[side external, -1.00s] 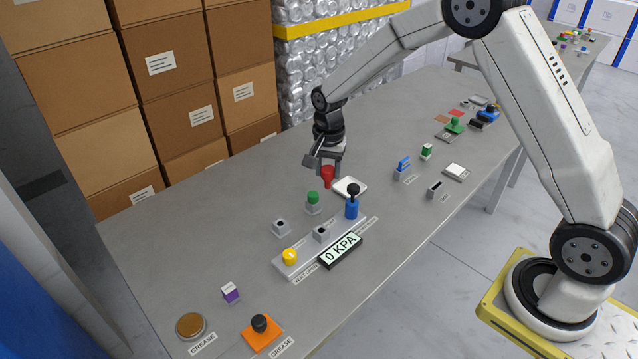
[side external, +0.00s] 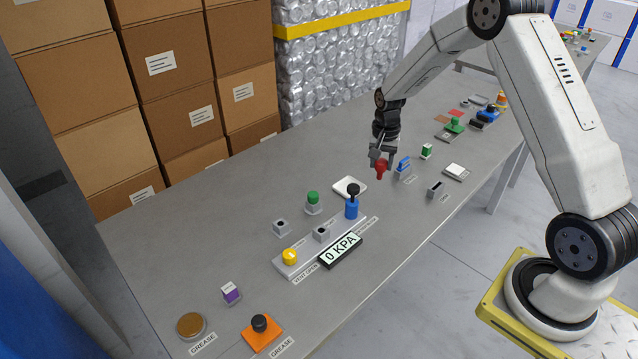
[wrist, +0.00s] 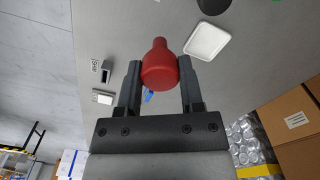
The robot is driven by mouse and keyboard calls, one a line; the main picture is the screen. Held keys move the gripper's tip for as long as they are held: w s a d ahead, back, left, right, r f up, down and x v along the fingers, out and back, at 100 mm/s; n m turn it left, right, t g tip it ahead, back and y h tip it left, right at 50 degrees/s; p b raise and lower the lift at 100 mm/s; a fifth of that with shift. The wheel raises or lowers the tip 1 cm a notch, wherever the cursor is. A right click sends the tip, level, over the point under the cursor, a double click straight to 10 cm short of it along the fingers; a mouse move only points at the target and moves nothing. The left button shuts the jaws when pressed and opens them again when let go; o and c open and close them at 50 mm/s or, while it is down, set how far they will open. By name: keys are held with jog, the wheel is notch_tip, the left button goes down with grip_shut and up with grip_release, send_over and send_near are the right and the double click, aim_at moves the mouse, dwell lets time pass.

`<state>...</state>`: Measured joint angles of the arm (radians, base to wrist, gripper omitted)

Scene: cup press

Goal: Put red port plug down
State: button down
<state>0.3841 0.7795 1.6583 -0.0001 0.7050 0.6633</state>
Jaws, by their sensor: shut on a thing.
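The red port plug (side external: 381,169) is held between the fingers of my gripper (side external: 382,158). In the wrist view the red plug (wrist: 160,66) sits between both fingertips of my gripper (wrist: 160,80), narrow end pointing away. In the side view it hangs over the table, left of a blue piece in a grey holder (side external: 403,167); I cannot tell its exact height. A white tray (side external: 341,195) lies on the table to its lower left, empty where visible. The tray also shows in the wrist view (wrist: 208,42).
A pressure display (side external: 341,250) lies in front. Bare table (side external: 270,180) is free behind and left of the tray.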

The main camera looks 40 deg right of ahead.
jog(key=shift+f, duration=0.5)
jog(key=shift+w, duration=0.15)
jog(key=shift+w+d+f, duration=0.7)
jog(key=shift+w+f, duration=0.85)
jog(key=shift+w, duration=0.55)
jog(key=shift+w+d+f, duration=0.7)
jog(key=shift+w+f, duration=0.85)
jog(key=shift+w, duration=0.6)
jog(key=shift+w+d+f, duration=0.7)
jog(key=shift+w+f, duration=0.85)
jog(key=shift+w, duration=0.55)
jog(key=shift+f, duration=0.1)
jog(key=shift+w+f, duration=0.2)
jog(key=shift+f, duration=1.55)
jog(key=shift+f, duration=0.1)
